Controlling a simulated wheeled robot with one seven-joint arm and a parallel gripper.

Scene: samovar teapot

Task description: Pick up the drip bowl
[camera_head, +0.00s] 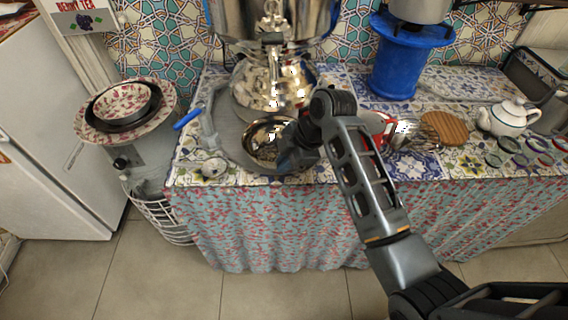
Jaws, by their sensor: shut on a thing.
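The drip bowl (258,132) is a shiny metal bowl below the samovar (272,82), over a round grey tray (226,142). My gripper (283,152) is at the bowl's right side and shut on it. My gripper and wrist cover the bowl's right part, and the fingertips are hard to make out. I cannot tell whether the bowl touches the tray.
A blue-handled thing (188,120) is left of the tray. A red box (385,124), a wooden round board (444,127) and a white teapot (507,117) stand to the right on the tiled counter. A blue stand (404,62) is behind.

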